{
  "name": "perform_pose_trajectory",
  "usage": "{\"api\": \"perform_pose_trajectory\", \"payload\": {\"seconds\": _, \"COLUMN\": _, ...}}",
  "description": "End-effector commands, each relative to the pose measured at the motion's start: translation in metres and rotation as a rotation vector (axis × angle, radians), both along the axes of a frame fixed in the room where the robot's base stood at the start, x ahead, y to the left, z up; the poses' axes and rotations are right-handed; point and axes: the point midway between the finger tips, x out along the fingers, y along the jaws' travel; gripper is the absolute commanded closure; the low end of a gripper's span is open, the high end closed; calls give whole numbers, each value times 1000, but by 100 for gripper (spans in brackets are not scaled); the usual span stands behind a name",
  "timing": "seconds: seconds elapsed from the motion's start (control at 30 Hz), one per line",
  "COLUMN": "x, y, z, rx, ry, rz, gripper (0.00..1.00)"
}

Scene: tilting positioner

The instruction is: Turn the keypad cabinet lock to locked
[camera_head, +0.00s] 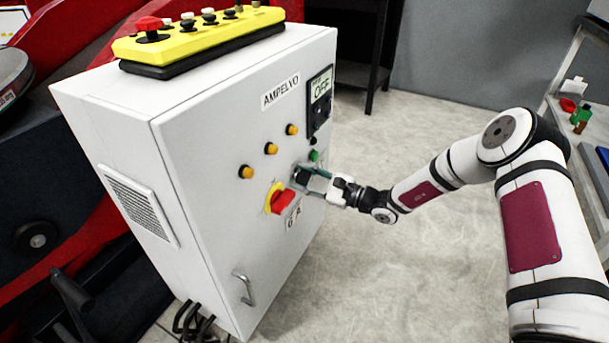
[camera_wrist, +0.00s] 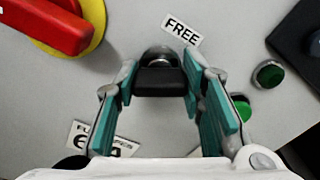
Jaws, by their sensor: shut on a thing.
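The lock (camera_wrist: 160,80) is a dark knob with a rounded metallic end, on the light grey front of the cabinet (camera_head: 190,170). In the wrist view it sits between the two teal-padded fingers of my gripper (camera_wrist: 160,88), which is shut on it. A white label reading FREE (camera_wrist: 182,30) is just above and right of the knob. The knob's exact angle is hard to read.
A red rotary switch on a yellow disc (camera_head: 282,202) is close to the left of my gripper. A green button (camera_wrist: 268,73) is close on the right.

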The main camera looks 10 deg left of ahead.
Motion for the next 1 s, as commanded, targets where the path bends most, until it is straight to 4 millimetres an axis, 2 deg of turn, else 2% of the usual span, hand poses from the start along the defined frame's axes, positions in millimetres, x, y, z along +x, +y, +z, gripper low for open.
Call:
{"api": "perform_pose_trajectory", "payload": {"seconds": 0.5, "x": 0, "y": -1, "z": -1, "rx": 141, "ry": 394, "rz": -1, "gripper": 92}}
{"api": "perform_pose_trajectory", "payload": {"seconds": 1.0, "x": 0, "y": -1, "z": -2, "rx": 186, "ry": 521, "rz": -1, "gripper": 92}}
